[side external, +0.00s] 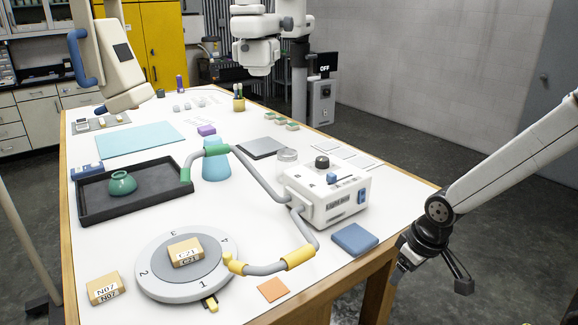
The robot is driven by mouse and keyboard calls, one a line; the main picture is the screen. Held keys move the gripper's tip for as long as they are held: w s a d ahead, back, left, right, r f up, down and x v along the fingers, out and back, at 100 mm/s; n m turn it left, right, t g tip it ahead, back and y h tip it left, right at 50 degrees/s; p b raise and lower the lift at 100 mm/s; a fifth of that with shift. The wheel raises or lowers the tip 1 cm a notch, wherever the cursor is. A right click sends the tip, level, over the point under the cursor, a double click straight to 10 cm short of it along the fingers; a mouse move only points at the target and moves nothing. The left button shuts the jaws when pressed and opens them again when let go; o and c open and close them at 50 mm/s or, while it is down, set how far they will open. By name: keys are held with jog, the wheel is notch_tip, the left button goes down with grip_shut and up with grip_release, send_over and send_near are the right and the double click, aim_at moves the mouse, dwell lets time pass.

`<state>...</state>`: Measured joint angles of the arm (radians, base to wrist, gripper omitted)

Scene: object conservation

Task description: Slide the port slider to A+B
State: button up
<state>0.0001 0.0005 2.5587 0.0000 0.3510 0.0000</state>
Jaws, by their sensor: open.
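A white box-shaped device (312,206) stands on the right part of the table. Its sloped top carries dark letters, and a small blue block (332,178), which looks like the port slider, sits beside the letter A. Its exact setting is too small to read. A black knob (322,162) is behind the block, and a blue piece (361,196) is on the right side face. My gripper (432,276) hangs open and empty, pointing down beyond the table's right edge. It is well to the right of the device and apart from it.
Grey hoses (262,178) with green and yellow sleeves run left from the device. A numbered round turntable (160,286) bears a labelled block. A blue pad (354,239) lies between the device and the table edge. A black tray (150,207) holds a green pot (122,183).

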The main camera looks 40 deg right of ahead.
jog(key=w+d+r+g, duration=0.1)
jog(key=w+r, duration=0.2)
jog(key=w, duration=0.5)
jog(key=w+d+r, duration=0.1)
jog(key=w+r, duration=0.3)
jog(key=w, duration=0.4)
notch_tip(320, 180, up, 7)
jog(key=g, duration=0.1)
send_over(333, 174)
jog(key=shift+s+a+f, duration=0.1)
jog(key=shift+s+a, duration=0.2)
jog(key=shift+s, duration=0.15)
jog(key=shift+w+d+r+g, duration=0.2)
jog(key=shift+w+r+g, duration=0.1)
jog(key=shift+w+r, duration=0.1)
jog(key=shift+f, duration=0.1)
jog(key=shift+f, duration=3.85)
jog(key=shift+c, duration=0.2)
grip_shut()
jog(key=shift+d, duration=0.1)
